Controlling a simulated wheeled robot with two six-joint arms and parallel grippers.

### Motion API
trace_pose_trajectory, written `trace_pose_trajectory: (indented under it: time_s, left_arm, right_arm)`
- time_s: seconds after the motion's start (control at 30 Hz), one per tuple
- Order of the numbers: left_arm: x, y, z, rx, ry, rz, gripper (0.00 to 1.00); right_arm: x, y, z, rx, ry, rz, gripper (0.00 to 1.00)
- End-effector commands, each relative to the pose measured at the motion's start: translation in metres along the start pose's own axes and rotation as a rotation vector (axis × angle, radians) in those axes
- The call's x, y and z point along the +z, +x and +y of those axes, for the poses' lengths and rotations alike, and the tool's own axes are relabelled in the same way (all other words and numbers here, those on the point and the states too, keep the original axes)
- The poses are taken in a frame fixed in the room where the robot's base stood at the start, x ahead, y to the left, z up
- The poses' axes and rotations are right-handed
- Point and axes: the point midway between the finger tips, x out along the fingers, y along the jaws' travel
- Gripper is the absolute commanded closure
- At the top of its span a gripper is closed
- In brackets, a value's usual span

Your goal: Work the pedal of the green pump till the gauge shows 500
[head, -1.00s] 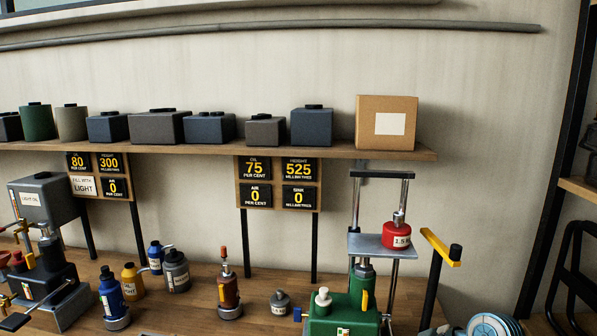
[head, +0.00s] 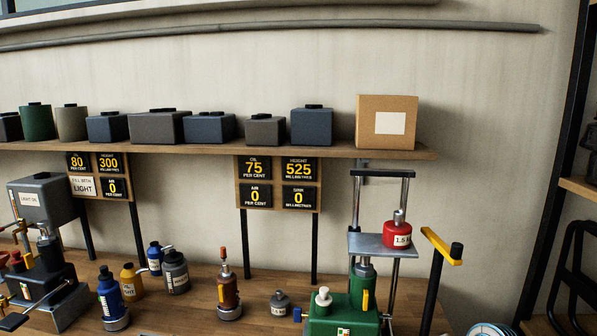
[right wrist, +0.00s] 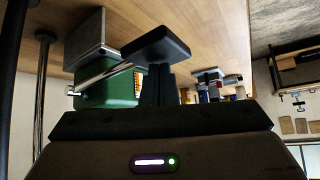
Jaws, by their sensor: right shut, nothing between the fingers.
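The green pump (head: 340,316) stands at the bench's front right in the head view, its lower part cut off by the frame. A steel platform (head: 362,241) rides on its posts and bears a red weight (head: 397,235). The height gauge (head: 299,168) above it reads 525; its board also shows oil 75, air 0 and sink 0. In the right wrist view, a black pedal pad (right wrist: 155,45) on a steel lever sits just past my right gripper (right wrist: 159,78). The gripper is shut; contact is unclear. My left gripper is not in view.
Several oil bottles and small jacks (head: 177,272) stand on the bench left of the green pump. A grey machine (head: 45,200) is at the far left. A yellow-topped black post (head: 436,265) stands close to the pump's right. A cardboard box (head: 386,122) is on the shelf.

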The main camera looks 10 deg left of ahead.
Motion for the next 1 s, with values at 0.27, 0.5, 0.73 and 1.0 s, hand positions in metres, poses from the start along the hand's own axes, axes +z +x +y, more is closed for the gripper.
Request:
trace_pose_trajectory:
  time_s: [0.27, 0.5, 0.73, 1.0]
  left_arm:
    - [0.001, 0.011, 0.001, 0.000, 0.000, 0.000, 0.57]
    - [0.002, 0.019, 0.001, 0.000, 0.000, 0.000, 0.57]
    - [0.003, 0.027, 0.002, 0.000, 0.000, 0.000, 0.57]
    - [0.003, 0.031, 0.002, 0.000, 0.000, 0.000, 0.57]
  right_arm:
    - [0.014, 0.018, 0.004, -0.002, 0.003, -0.003, 1.00]
    - [0.025, 0.033, 0.007, -0.002, 0.003, -0.002, 1.00]
    - [0.036, 0.048, 0.011, -0.002, 0.002, -0.001, 1.00]
    - [0.043, 0.057, 0.013, -0.003, 0.004, -0.004, 1.00]
